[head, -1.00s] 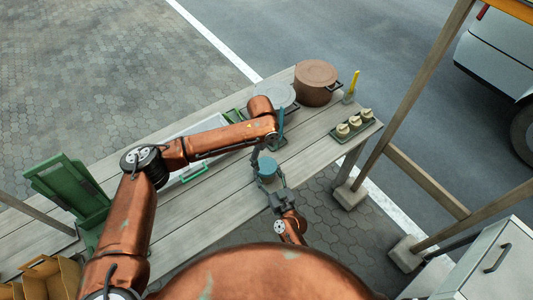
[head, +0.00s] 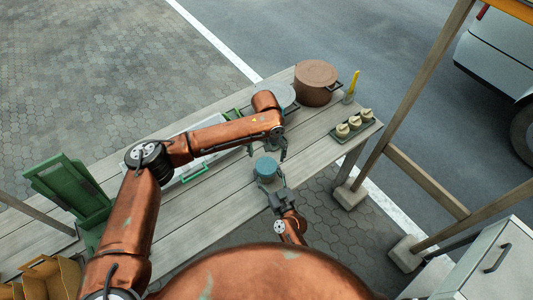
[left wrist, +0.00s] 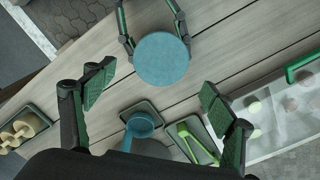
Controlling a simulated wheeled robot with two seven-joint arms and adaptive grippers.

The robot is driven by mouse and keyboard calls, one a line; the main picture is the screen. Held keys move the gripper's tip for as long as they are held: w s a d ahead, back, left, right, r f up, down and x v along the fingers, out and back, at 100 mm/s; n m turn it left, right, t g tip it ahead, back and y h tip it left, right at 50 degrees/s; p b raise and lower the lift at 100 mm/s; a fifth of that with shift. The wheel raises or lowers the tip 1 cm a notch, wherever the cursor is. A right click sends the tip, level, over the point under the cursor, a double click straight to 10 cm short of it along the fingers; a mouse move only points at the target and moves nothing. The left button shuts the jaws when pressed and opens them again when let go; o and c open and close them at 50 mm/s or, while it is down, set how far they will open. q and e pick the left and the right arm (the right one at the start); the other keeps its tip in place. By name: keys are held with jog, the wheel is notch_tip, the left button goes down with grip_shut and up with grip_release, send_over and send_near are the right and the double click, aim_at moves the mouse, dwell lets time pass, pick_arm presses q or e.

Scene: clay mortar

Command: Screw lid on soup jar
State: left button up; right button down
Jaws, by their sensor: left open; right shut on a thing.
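The soup jar (head: 266,170) stands at the table's near edge, upright as far as I can see. Its top is a flat round blue lid (left wrist: 162,58), which covers the mouth; whether it is screwed tight cannot be told. My right gripper (head: 272,183) is shut on the jar, its fingers on either side of it, as also seen in the left wrist view. My left gripper (head: 283,150) is open and empty, apart from the lid and beyond it toward the back right. In the left wrist view its spread pads (left wrist: 155,95) have the lid ahead of them.
A blue ladle (left wrist: 141,124) and green tongs (left wrist: 196,142) lie on small dark trays. A clear-topped case (left wrist: 285,110) is beside them. A brown pot (head: 316,82), a grey round lid (head: 278,94) and a tray of pale knobbed items (head: 354,125) occupy the far end. Front planks are clear.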

aim_at(267, 165)
pick_arm(q)
jog(key=n, duration=0.5)
jog(key=shift+r, duration=0.15)
jog(key=shift+f, duration=4.05)
jog(key=shift+c, duration=0.4)
